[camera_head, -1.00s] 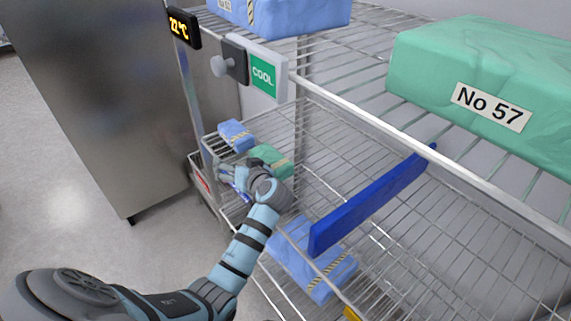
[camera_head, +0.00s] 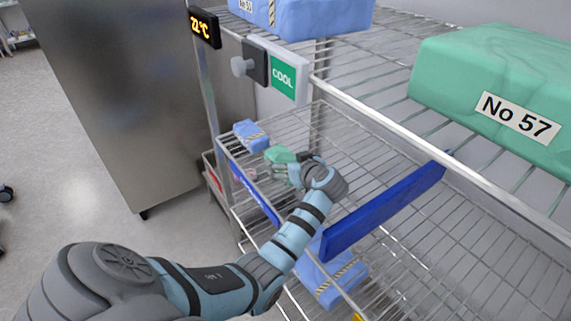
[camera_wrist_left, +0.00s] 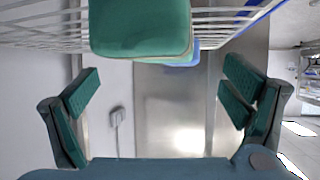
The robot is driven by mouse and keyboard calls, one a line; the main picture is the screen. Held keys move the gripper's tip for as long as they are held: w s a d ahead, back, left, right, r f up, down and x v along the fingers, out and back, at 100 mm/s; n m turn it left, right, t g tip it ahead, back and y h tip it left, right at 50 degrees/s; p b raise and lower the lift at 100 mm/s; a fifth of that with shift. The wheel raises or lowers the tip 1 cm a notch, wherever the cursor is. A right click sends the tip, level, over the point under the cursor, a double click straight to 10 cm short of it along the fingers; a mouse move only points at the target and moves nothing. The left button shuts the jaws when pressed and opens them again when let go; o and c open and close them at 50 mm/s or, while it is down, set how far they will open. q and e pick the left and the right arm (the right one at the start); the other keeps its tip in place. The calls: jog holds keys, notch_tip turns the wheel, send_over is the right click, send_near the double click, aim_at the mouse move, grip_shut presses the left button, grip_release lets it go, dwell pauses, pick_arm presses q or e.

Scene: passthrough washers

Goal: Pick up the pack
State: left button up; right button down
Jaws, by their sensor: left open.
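A small green pack (camera_head: 279,154) lies on the middle wire shelf, partly hidden behind my left gripper (camera_head: 294,172). In the left wrist view the green pack (camera_wrist_left: 140,30) is large at the top. My left gripper (camera_wrist_left: 160,95) is open there, with one finger on each side of the picture and nothing between them. The pack lies above the fingertips in that picture; I cannot tell whether they touch. A small blue pack (camera_head: 250,136) with a striped band lies farther back on the same shelf. My right gripper is not in view.
A blue divider (camera_head: 385,210) stands right of my arm; another blue strip (camera_head: 256,194) runs along the shelf's left edge. A large green pack labelled No 57 (camera_head: 495,85) and a blue pack (camera_head: 310,14) lie above. A blue pack (camera_head: 330,280) lies below.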

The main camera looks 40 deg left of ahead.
aim_at(286, 161)
pick_arm(q)
jog(key=x, duration=0.5)
jog(key=shift+s+d+f, duration=0.1)
jog(key=shift+d+f, duration=0.05)
jog(key=shift+f, duration=0.15)
jog(key=c, duration=1.5)
